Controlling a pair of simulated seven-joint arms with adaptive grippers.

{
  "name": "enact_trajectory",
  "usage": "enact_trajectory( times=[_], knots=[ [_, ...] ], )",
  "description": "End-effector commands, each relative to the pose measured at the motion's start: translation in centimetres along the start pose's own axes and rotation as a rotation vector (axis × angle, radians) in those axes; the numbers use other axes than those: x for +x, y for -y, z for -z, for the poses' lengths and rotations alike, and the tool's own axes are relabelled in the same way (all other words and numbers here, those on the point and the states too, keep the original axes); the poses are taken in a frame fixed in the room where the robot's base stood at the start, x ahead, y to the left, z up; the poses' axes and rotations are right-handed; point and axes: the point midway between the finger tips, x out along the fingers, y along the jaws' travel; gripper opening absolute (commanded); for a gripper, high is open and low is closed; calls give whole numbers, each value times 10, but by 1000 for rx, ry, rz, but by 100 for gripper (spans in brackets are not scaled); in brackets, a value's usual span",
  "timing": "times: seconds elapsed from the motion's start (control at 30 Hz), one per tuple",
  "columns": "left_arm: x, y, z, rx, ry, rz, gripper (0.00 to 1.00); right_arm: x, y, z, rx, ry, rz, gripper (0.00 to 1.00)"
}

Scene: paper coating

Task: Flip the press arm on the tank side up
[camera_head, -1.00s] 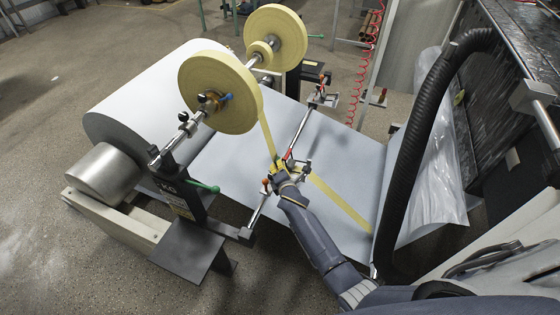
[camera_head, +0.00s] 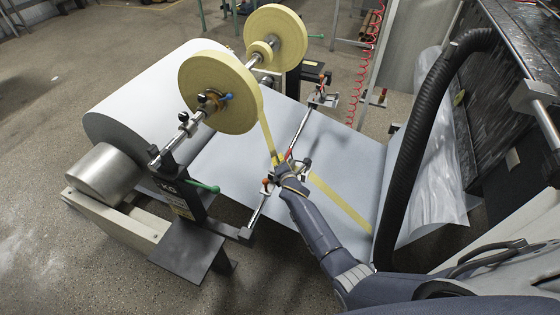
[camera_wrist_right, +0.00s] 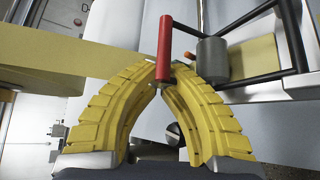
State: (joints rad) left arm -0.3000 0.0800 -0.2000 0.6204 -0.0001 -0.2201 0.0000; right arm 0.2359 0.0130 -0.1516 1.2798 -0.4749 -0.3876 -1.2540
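The near press arm, on a shiny cross bar, has a red handle (camera_head: 288,156) standing up beside the yellow tape strip. The handle is large in the right wrist view (camera_wrist_right: 163,45), with black rods and a grey cylinder (camera_wrist_right: 212,58) to its right. My right gripper (camera_head: 284,164) is at this press arm in the head view and partly covers it. In the wrist view its yellow curved fingers (camera_wrist_right: 163,72) converge at the tips on the handle's lower end, apparently shut on it. My left gripper is not in view.
A wide pale paper web (camera_head: 335,150) runs from a big roll (camera_head: 125,105) under the bar. Two yellow tape rolls (camera_head: 218,92) sit on a shaft above. A second press assembly (camera_head: 322,98) is farther along the bar. A black hose (camera_head: 415,130) rises at right.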

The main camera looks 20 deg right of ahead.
Motion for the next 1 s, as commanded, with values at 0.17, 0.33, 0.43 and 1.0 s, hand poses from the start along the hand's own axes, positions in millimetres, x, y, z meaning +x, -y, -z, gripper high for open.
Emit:
enact_trajectory(
  times=[0.17,0.33,0.43,1.0],
  knots=[
    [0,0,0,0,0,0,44,0,0,0,0,0,0,0],
    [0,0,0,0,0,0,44,-1,0,-2,7,1,-5,0],
    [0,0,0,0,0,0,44,-3,0,-6,27,4,-19,0],
    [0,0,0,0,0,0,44,-11,-4,-22,121,15,-88,0]
  ],
)
